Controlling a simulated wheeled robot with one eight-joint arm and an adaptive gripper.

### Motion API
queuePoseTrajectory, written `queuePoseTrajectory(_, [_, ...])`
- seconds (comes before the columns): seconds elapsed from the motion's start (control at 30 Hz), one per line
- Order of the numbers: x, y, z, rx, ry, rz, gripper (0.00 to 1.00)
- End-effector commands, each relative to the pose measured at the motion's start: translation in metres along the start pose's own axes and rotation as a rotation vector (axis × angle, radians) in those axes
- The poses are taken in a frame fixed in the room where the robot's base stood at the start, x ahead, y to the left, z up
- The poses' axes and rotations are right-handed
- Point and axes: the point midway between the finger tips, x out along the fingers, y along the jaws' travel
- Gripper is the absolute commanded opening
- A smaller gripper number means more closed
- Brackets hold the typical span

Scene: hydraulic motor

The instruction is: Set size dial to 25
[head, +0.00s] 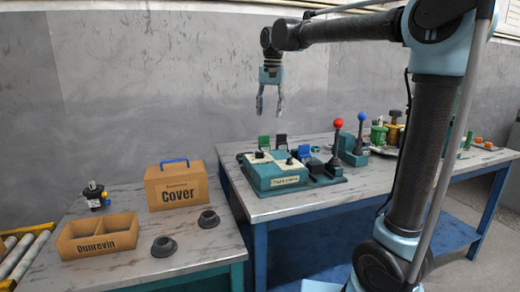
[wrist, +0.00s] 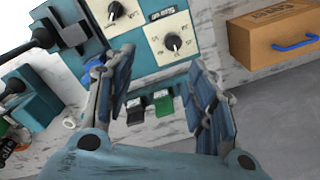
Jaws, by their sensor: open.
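The teal control box (head: 272,178) stands on the right-hand table in the head view and carries pale plates with black dials. In the wrist view, one dial (wrist: 173,42) sits on a pale plate with scale marks, and a second dial (wrist: 115,10) is cut near the top edge. Their numbers and labels are too small to read, so I cannot tell which is the size dial. My gripper (head: 270,107) hangs open and empty above the box's far side, apart from it.
A green switch (head: 264,142) and a black switch (head: 281,140) stand behind the dials. Red-knobbed (head: 338,123) and blue-knobbed (head: 361,117) levers rise to the right. The Cover box (head: 178,190) and Dunrevin tray (head: 97,246) are on the left table. Air around my gripper is clear.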

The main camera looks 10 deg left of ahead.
Motion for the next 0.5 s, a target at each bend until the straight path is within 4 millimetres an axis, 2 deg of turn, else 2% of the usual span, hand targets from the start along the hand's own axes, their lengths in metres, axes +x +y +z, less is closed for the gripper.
queuePoseTrajectory(0.03, [-0.002,-0.012,0.000,-0.003,-0.003,0.001,0.50])
queuePoseTrajectory(0.1, [-0.003,-0.022,0.001,-0.001,-0.006,0.003,0.50])
queuePoseTrajectory(0.27, [-0.001,-0.031,0.001,-0.001,-0.009,0.004,0.50])
queuePoseTrajectory(0.37, [0.008,-0.033,0.002,-0.003,-0.009,0.004,0.50])
queuePoseTrajectory(0.5, [0.030,-0.034,0.004,-0.007,-0.009,0.003,0.50])
